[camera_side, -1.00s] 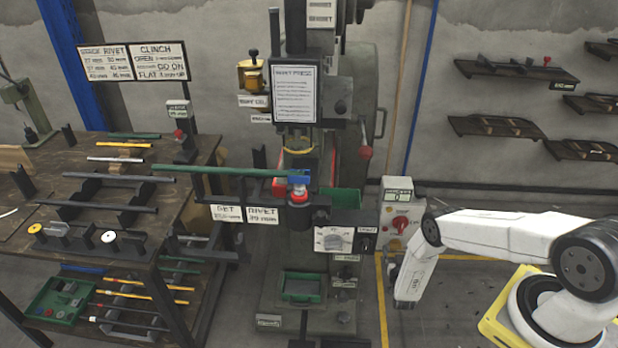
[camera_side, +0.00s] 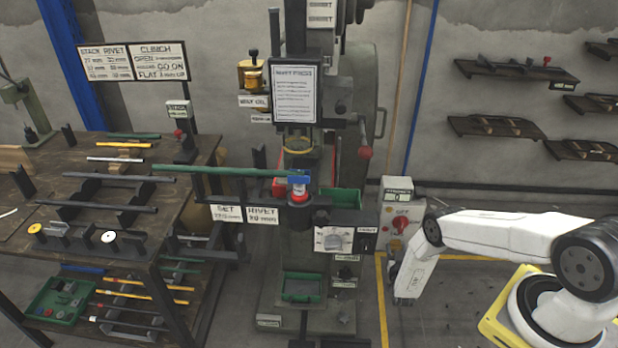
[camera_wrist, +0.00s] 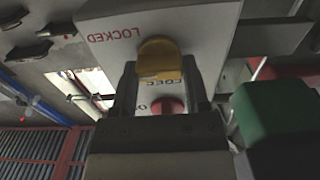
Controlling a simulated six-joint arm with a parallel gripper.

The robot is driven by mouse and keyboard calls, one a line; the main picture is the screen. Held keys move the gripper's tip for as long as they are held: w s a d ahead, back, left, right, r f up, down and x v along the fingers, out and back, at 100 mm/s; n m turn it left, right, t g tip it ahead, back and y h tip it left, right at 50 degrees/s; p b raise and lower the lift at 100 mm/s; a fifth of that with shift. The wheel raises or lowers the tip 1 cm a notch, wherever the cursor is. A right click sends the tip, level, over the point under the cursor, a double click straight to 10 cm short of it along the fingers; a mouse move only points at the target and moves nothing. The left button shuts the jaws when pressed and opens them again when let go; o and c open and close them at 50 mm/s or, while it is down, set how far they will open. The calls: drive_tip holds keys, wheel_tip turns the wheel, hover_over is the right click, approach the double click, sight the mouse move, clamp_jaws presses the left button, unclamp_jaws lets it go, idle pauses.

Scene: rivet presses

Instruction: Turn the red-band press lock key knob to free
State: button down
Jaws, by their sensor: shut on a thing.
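In the wrist view a yellow knob (camera_wrist: 160,58) sits on a white panel (camera_wrist: 205,25). The word LOCKED is printed above and left of the knob, and a partly covered word, seemingly FREE, is just below it. My gripper (camera_wrist: 161,76) is shut on the knob, with one dark finger on each side. Which way the knob points is hard to tell. The press (camera_side: 292,93) stands in the middle of the side view, with some red around its tool area.
In the wrist view a red button (camera_wrist: 167,106) lies between my fingers and a green block (camera_wrist: 275,115) is close on the right. In the side view a control box with a red knob (camera_side: 401,224) stands right of the press. A rod-laden bench (camera_side: 185,165) is at left.

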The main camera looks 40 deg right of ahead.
drive_tip(key=shift+n, duration=0.3)
drive_tip(key=n, duration=0.3)
drive_tip(key=shift+n, duration=0.4)
drive_tip(key=n, duration=0.4)
drive_tip(key=shift+a+f+n, duration=0.1)
drive_tip(key=shift+n, duration=0.2)
drive_tip(key=shift+f+n, duration=0.15)
drive_tip(key=shift+n, duration=4.35)
drive_tip(key=shift+c, duration=0.4)
unclamp_jaws()
drive_tip(key=shift+w, duration=0.1)
